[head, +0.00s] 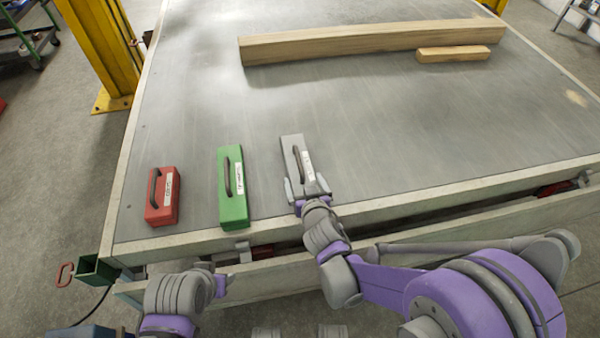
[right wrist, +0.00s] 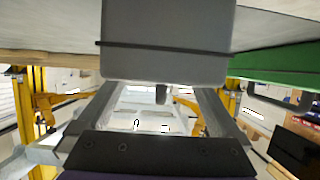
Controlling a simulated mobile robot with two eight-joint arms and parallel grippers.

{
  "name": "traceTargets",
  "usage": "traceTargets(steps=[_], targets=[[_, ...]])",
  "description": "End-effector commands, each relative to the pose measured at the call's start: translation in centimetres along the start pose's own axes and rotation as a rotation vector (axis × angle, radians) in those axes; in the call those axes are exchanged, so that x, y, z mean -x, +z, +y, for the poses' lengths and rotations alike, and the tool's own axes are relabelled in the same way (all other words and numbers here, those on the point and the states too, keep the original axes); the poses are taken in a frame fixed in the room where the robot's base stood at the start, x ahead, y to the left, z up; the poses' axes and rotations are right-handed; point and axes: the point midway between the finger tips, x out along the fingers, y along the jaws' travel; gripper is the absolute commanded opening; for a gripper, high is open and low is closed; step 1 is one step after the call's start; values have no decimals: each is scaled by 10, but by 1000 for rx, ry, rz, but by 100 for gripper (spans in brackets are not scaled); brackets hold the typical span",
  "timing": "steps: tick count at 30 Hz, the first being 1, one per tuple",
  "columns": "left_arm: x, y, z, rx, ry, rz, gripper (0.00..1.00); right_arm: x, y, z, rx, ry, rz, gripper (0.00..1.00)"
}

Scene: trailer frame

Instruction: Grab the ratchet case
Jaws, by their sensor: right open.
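Three small cases with handles stand in a row near the front of the trailer bed: a red case (head: 163,196), a green case (head: 233,185) and a grey case (head: 291,148). Their white labels are too small to read, so I cannot tell by label which one is the ratchet case. My right gripper (head: 307,187) is open at the near end of the grey case, its fingers on either side. In the right wrist view the grey case (right wrist: 166,45) fills the top middle, in front of the two open fingers. My left wrist shows at bottom left, its fingers indistinct.
The trailer bed (head: 400,120) has a raised pale front rail (head: 420,203). A long wooden beam (head: 370,42) and a short block (head: 453,54) lie at the back. The bed between beam and cases is clear. A yellow post (head: 98,45) stands left.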

Motion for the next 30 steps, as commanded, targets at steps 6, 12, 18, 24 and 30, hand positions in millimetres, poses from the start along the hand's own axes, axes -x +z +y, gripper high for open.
traceTargets(steps=[6, 12, 18, 24, 30], targets=[[-7, 3, 0, 0, 0, -2, 50, -27, 0, 1, -1, 1, -1, 100], [-11, 4, 0, 0, 0, -4, 50, -50, -1, 2, 0, 1, -1, 100], [-10, 4, 0, 0, 0, -4, 50, -50, -2, 2, 0, 1, -1, 98], [-10, 4, 0, 0, 0, -4, 50, -50, -2, 2, 0, 1, -1, 62], [-10, 4, 0, 0, 0, -4, 50, -50, -2, 2, 0, 1, -1, 26]])
